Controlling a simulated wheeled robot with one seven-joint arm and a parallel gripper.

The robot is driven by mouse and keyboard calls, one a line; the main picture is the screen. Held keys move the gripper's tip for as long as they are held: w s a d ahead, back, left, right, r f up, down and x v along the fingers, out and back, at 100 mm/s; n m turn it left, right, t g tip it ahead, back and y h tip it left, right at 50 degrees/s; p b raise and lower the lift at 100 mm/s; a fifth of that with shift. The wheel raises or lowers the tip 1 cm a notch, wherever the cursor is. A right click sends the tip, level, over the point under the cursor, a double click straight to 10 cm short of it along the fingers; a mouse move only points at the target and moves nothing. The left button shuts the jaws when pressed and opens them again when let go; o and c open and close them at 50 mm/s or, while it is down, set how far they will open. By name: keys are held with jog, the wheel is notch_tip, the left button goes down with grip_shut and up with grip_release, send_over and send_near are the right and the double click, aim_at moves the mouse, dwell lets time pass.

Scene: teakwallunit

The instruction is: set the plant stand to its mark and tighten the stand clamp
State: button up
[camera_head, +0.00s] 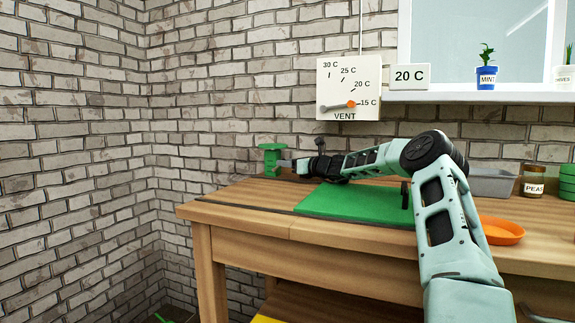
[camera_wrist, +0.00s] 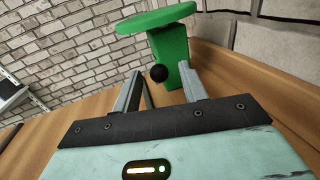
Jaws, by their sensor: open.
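The green plant stand (camera_head: 269,153) stands at the back left of the wooden bench, with a round flat top. In the wrist view the green stand (camera_wrist: 172,42) is upright just ahead of my gripper. A round black knob (camera_wrist: 159,73) sits on its near side and looks like the stand clamp; how tight it is cannot be told. My gripper (camera_wrist: 161,76) is open, its fingers on either side of the knob in the picture. Whether they touch it is unclear. In the head view my gripper (camera_head: 285,163) is beside the stand. I cannot make out the stand's mark.
A green mat (camera_head: 345,205) lies under my arm. An orange dish (camera_head: 503,232), grey tray (camera_head: 492,184) and PEAS jar (camera_head: 533,182) are to the right. The VENT dial (camera_head: 347,88) is on the brick wall. A shelf (camera_head: 450,97) holds a MINT pot (camera_head: 486,77).

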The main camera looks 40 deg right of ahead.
jog(key=shift+w, duration=0.2)
grip_shut()
jog(key=shift+w+a+r+p, duration=0.1)
jog(key=shift+r+p, duration=0.35)
jog(key=shift+p, duration=0.75)
jog(key=p, duration=0.1)
jog(key=g+p, duration=0.1)
jog(key=shift+w+r+p, duration=0.1)
jog(key=shift+r+p, duration=0.15)
jog(key=shift+p, duration=0.1)
jog(key=g+p, duration=0.1)
jog(key=p, duration=0.5)
jog(key=w+r+n+g+p, duration=0.1)
jog(key=g+p, duration=0.1)
jog(key=p, duration=0.4)
jog(key=shift+a+h+p, duration=0.3)
jog(key=shift+p, duration=0.5)
jog(key=shift+w+f+p, duration=0.1)
jog(key=shift+w+p, duration=0.05)
jog(key=shift+p, duration=0.45)
jog(key=shift+f, duration=0.1)
